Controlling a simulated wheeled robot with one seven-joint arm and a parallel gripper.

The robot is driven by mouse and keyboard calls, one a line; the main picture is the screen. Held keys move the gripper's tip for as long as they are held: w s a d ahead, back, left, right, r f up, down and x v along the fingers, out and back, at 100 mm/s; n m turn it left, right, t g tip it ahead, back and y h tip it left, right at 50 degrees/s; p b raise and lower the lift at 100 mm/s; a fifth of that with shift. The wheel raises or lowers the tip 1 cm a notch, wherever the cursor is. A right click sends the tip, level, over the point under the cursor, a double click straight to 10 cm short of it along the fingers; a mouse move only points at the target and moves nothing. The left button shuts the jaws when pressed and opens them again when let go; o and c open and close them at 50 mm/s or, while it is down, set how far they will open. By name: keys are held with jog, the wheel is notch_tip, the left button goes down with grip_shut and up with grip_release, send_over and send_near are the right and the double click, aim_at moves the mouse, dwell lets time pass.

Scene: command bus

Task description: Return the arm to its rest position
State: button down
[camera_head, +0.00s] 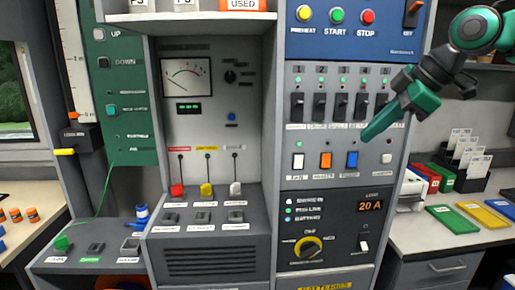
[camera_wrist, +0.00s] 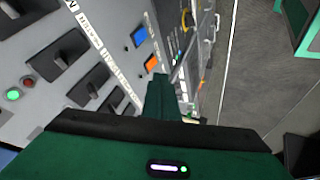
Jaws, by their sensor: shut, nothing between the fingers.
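My gripper (camera_head: 366,138) shows at the upper right of the head view, on the dark and green end of my arm. Its green fingers are shut together with nothing between them and point down and left. They are in front of the right-hand switch panel, near the blue rocker switch (camera_head: 352,160); I cannot tell whether they touch the panel. In the wrist view the shut green fingers (camera_wrist: 160,92) reach toward the panel, with the blue switch (camera_wrist: 139,36) and orange switch (camera_wrist: 151,63) beyond them.
A row of black breakers (camera_head: 319,106) sits above the rocker switches. The counter at right holds flat coloured cases (camera_head: 452,219) and a card rack (camera_head: 466,172). A meter console (camera_head: 186,77) stands left.

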jog(key=s+d+f+m+g+h, duration=0.1)
jog(key=s+d+f+m+g, duration=0.1)
jog(key=s+f+m, duration=0.5)
jog(key=s+d+f+m+g+h, duration=0.1)
jog(key=s+d+f+m, duration=0.4)
jog(key=s+f, duration=0.5)
jog(key=s+d+f+m+g+h, duration=0.2)
jog(key=s+d+f+m+g, duration=0.1)
jog(key=s+f+m, duration=0.5)
notch_tip(320, 180, down, 3)
jog(key=shift+s+d+r+m, duration=0.2)
jog(key=shift+s+m, duration=0.2)
jog(key=shift+s, duration=0.3)
jog(key=shift+w+f, duration=0.3)
jog(key=shift+w, duration=0.4)
